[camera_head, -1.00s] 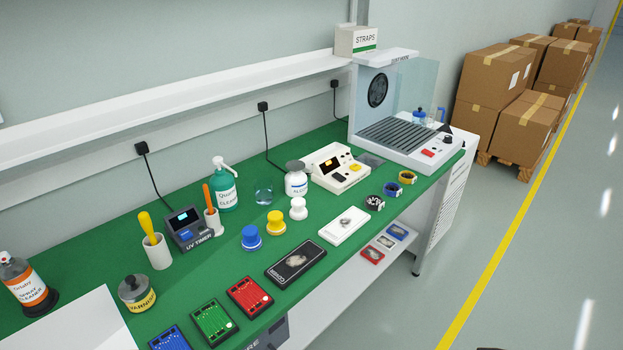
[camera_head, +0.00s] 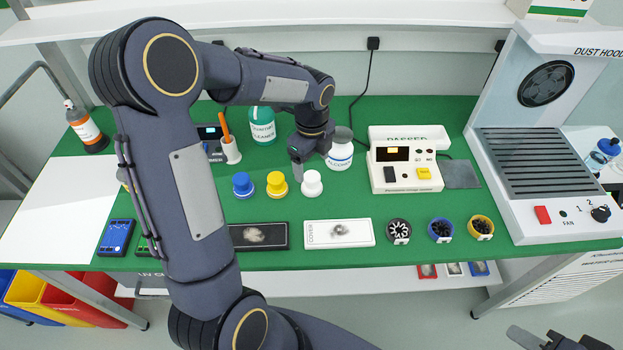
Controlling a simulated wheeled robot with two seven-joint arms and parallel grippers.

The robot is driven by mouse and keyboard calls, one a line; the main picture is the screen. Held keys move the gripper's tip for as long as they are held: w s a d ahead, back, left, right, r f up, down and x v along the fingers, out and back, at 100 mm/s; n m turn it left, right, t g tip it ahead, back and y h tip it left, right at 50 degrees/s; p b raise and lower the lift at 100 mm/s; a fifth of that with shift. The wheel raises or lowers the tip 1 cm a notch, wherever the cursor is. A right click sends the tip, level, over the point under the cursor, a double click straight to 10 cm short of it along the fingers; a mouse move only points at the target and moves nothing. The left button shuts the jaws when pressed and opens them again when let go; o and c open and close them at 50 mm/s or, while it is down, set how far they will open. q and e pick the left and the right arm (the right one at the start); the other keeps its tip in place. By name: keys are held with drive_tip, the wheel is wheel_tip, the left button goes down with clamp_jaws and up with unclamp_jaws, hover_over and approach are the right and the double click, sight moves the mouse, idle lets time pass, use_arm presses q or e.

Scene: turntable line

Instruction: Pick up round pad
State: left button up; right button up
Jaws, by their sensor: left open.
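Three round pads with knob-like tops stand in a row on the green bench mat: a blue pad (camera_head: 243,186), a yellow pad (camera_head: 277,185) and a white pad (camera_head: 312,184). My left gripper (camera_head: 297,172) points down just above and behind the gap between the yellow and white pads. It is open and holds nothing that I can see. I cannot tell whether a finger touches the white pad. My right gripper (camera_head: 545,340) shows only in part at the bottom right, away from the bench; its jaws are unclear.
The alcohol bottle (camera_head: 340,150) and cleaner bottle (camera_head: 262,127) stand behind the pads. A dark cover plate (camera_head: 275,236) and a white cover plate (camera_head: 312,240) lie in front. A tester (camera_head: 404,178) stands to the right. My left arm hides part of the bench.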

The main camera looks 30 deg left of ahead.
sight(312, 176)
use_arm(q)
drive_tip(key=f, duration=0.4)
drive_tip(key=f+p, duration=0.1)
drive_tip(key=f, duration=0.3)
drive_tip(key=shift+w+a+f, duration=0.1)
drive_tip(key=shift+w, duration=0.1)
drive_tip(key=c, duration=1)
drive_tip(key=shift+c, duration=0.2)
